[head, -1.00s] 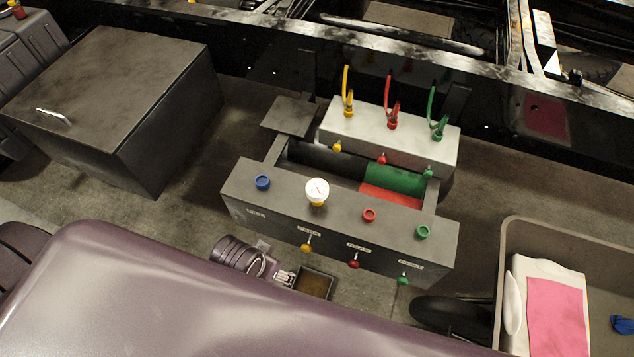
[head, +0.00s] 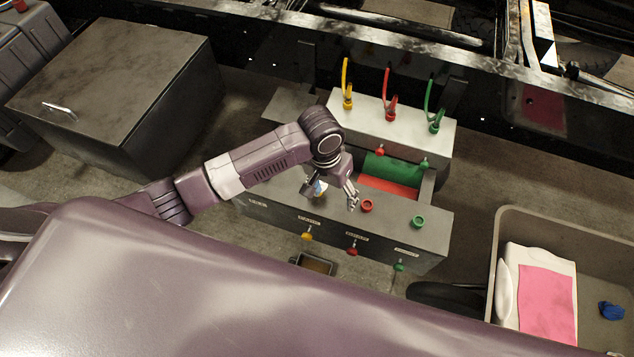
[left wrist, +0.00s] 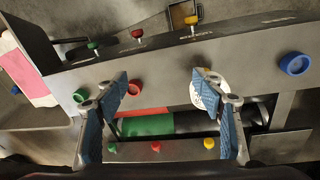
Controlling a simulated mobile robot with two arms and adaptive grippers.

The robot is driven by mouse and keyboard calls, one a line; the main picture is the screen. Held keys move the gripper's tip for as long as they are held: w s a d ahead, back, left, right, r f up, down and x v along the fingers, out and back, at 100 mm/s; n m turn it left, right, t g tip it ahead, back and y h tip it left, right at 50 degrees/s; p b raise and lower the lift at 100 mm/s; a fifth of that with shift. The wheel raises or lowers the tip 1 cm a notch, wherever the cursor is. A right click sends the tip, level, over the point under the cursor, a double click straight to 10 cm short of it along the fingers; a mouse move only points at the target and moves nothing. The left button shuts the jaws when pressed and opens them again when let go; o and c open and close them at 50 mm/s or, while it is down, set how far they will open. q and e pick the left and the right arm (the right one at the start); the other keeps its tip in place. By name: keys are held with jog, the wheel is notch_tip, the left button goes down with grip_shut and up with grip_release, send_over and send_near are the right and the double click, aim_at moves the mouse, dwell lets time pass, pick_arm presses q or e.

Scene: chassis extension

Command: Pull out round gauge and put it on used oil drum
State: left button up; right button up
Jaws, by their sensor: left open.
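The round gauge has a white face and stands in the top of the dark control box (head: 390,222). In the left wrist view the gauge (left wrist: 195,97) shows partly behind the right-hand finger. In the head view my gripper mostly covers it. My left gripper (head: 333,198) is open over the box top, its fingers pointing down around the gauge's area. In the left wrist view the open gripper (left wrist: 160,85) has nothing held between its blue pads. I cannot tell whether a finger touches the gauge. I cannot make out which object is the used oil drum.
Red (head: 367,206) and green (head: 419,221) caps sit on the box top, right of the gripper. A blue cap (left wrist: 295,64) shows in the left wrist view. Behind stands a grey block (head: 400,122) with hoses. A bin (head: 489,275) is at right, a dark cabinet (head: 110,75) at left.

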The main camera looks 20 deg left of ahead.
pick_arm(q)
jog(key=w+a, duration=0.2)
jog(key=w+a+r+n+y, duration=0.1)
jog(key=a, duration=0.1)
jog(key=w+a+n, duration=0.1)
jog(key=w+a, duration=0.1)
jog(key=shift+w+a+r+y, duration=0.15)
jog(key=shift+w+r+y, duration=0.15)
jog(key=shift+w, duration=0.05)
notch_tip(320, 180, down, 6)
jog(key=b, duration=0.6)
jog(key=shift+b, duration=0.4)
jog(key=shift+f, duration=1.5)
jog(key=shift+p, duration=0.4)
